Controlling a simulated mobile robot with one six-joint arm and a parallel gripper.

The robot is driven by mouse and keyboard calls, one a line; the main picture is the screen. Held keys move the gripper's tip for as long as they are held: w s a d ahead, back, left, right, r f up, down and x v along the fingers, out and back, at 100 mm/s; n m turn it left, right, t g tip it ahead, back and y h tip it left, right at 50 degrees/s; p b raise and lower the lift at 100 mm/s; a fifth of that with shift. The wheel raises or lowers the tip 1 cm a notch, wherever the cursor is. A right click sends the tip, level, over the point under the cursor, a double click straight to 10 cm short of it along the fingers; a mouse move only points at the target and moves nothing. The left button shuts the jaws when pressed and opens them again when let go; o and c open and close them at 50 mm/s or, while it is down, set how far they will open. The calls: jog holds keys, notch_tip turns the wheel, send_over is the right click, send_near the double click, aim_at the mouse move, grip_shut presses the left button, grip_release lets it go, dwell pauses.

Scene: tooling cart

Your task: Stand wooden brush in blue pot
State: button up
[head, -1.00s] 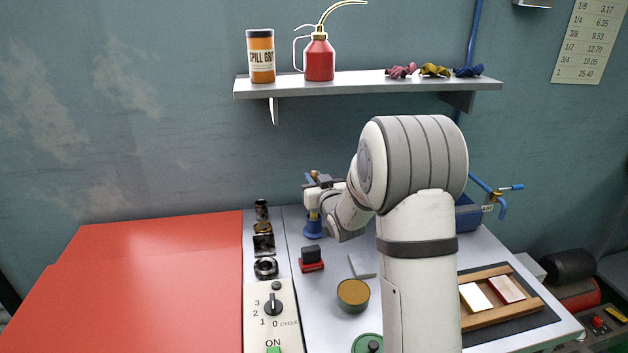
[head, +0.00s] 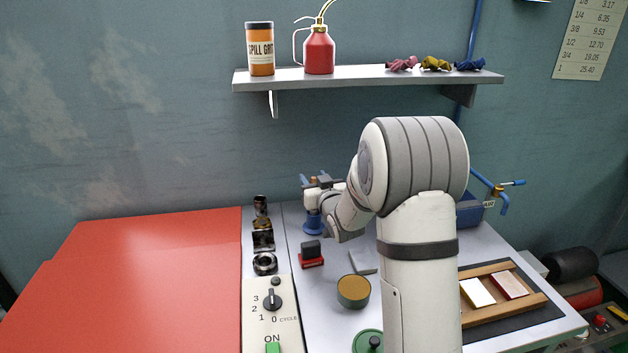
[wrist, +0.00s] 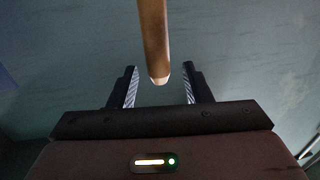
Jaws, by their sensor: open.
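The blue pot (head: 313,223) stands on the bench at the back, left of my arm, partly behind my wrist. My gripper (head: 314,180) is just above the pot with its jaws apart. In the wrist view, the wooden brush (wrist: 154,35) shows as a brown handle with a pale rounded end between my open fingers (wrist: 160,85), with a gap on both sides. The rest of the brush runs out of the top of that view. Its bristles are not visible, and I cannot tell how deep it sits in the pot.
A red-and-black stamp (head: 311,254), a round tin (head: 353,291) and a grey flat block (head: 362,262) are in front of the pot. Dark metal parts (head: 263,238) line the left. A shelf (head: 365,77) overhangs the back. A wooden tray (head: 530,300) lies right of my arm.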

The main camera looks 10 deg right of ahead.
jog(key=s+d+b, duration=0.1)
jog(key=s, duration=0.6)
jog(key=shift+s, duration=0.4)
jog(key=shift+d, duration=0.1)
dwell(0.4)
